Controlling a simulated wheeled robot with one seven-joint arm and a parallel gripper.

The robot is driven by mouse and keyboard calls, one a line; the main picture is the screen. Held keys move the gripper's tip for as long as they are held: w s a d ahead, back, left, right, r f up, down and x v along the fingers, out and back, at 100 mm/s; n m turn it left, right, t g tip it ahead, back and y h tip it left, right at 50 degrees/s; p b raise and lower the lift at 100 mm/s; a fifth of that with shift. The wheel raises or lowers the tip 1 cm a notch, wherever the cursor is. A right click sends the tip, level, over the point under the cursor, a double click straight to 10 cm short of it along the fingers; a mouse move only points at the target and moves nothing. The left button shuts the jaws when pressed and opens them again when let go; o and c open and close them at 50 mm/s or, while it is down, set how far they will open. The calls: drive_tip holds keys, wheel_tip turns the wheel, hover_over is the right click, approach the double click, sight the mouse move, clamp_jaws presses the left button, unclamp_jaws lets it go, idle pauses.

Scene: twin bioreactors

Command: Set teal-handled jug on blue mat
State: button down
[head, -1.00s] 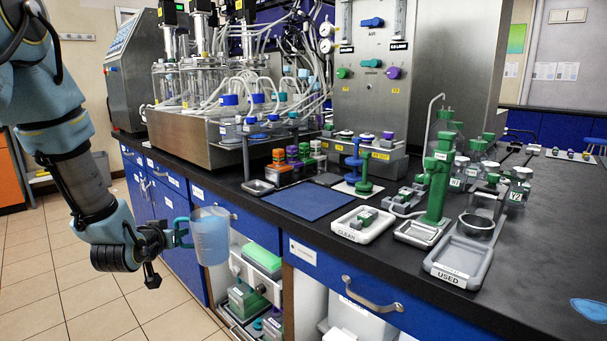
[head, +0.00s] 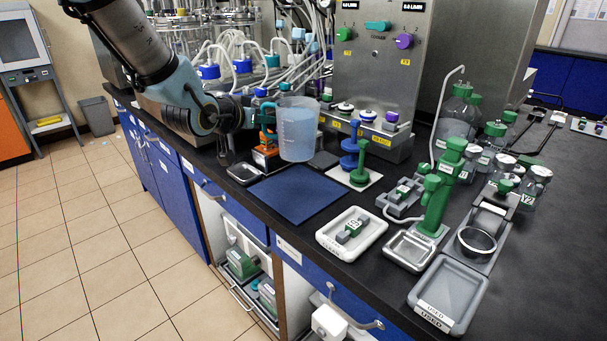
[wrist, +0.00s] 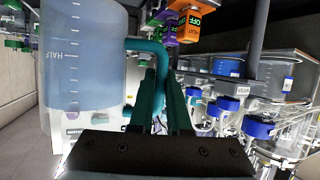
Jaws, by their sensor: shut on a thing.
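The teal-handled jug (head: 297,130) is a translucent beaker with bluish liquid. It is upright and held above the back part of the blue mat (head: 298,193), which lies flat and bare on the black bench. My gripper (head: 258,117) is shut on the jug's teal handle, to the left of the jug body. In the wrist view the jug (wrist: 85,60) fills the left side and its teal handle (wrist: 146,46) sits between my fingers (wrist: 158,100). The jug's base looks clear of the mat, though the exact gap is hard to tell.
To the right stand a blue and green stand (head: 360,165), a white CLEAN tray (head: 351,232) and a tall green device (head: 437,190). The USED tray (head: 448,293) is at front right.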

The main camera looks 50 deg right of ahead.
drive_tip(key=shift+w+d+f+p, duration=0.15)
drive_tip(key=shift+f+p, duration=0.35)
drive_tip(key=shift+f, duration=1.95)
drive_tip(key=shift+s+d+f+p, duration=0.15)
drive_tip(key=shift+f+p, duration=0.35)
drive_tip(key=shift+f, duration=1.95)
drive_tip(key=shift+w, duration=0.1)
drive_tip(key=shift+f, duration=0.2)
drive_tip(key=c, duration=1.2)
unclamp_jaws()
drive_tip(key=shift+o, duration=0.2)
drive_tip(key=shift+r, duration=0.1)
drive_tip(key=shift+a+r, duration=0.15)
drive_tip(key=shift+a, duration=0.05)
drive_tip(key=b+v, duration=0.2)
drive_tip(key=v, duration=0.9)
drive_tip(key=shift+s+a+r+b, duration=0.15)
drive_tip(key=shift+s+a+b, duration=0.1)
drive_tip(key=shift+a+b, duration=0.1)
drive_tip(key=shift+w, duration=0.1)
